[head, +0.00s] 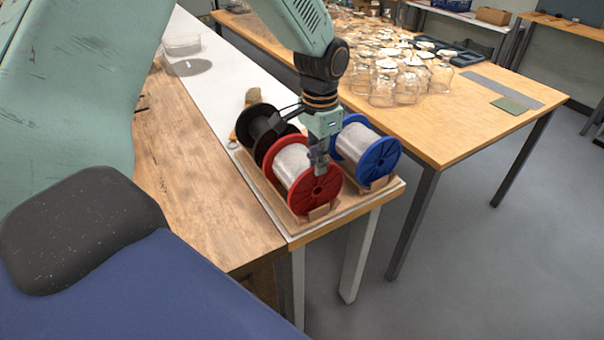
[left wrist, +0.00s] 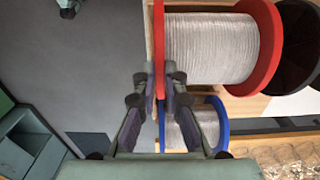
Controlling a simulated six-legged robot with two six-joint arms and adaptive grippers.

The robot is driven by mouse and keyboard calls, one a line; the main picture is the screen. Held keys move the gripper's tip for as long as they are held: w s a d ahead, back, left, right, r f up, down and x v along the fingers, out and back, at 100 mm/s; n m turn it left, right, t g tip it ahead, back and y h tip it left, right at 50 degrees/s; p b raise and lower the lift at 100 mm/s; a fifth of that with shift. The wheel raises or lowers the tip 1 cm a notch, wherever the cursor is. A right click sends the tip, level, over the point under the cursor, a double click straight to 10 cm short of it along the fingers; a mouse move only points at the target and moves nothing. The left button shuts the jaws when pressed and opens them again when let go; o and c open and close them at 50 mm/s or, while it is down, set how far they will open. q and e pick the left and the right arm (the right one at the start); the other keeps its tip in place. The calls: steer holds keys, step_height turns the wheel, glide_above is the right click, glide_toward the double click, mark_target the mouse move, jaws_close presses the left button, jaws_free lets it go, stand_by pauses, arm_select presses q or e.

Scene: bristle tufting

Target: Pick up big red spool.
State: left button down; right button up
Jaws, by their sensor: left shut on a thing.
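The big red spool (head: 317,195) lies on its side in a wooden cradle near the table corner, wound with pale filament. My left gripper (head: 319,168) reaches down from above and is shut on the rim of its near red flange. In the left wrist view, the fingers (left wrist: 158,82) sit on both sides of that flange, and the spool (left wrist: 215,48) extends to the right. The spool appears to rest in the cradle; I cannot tell whether it is lifted. My right gripper is not in view.
A blue spool (head: 379,161) stands close on the right and a black spool (head: 258,122) close behind left. The wooden cradle (head: 270,196) sits at the table end. Glass jars (head: 408,88) crowd another table. Open floor (head: 450,270) lies to the right.

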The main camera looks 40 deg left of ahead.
arm_select(q)
steer(key=shift+w, duration=0.1)
stand_by(0.3)
steer(key=shift+r, duration=0.55)
step_height(320, 180, up, 9)
steer(key=p, duration=0.1)
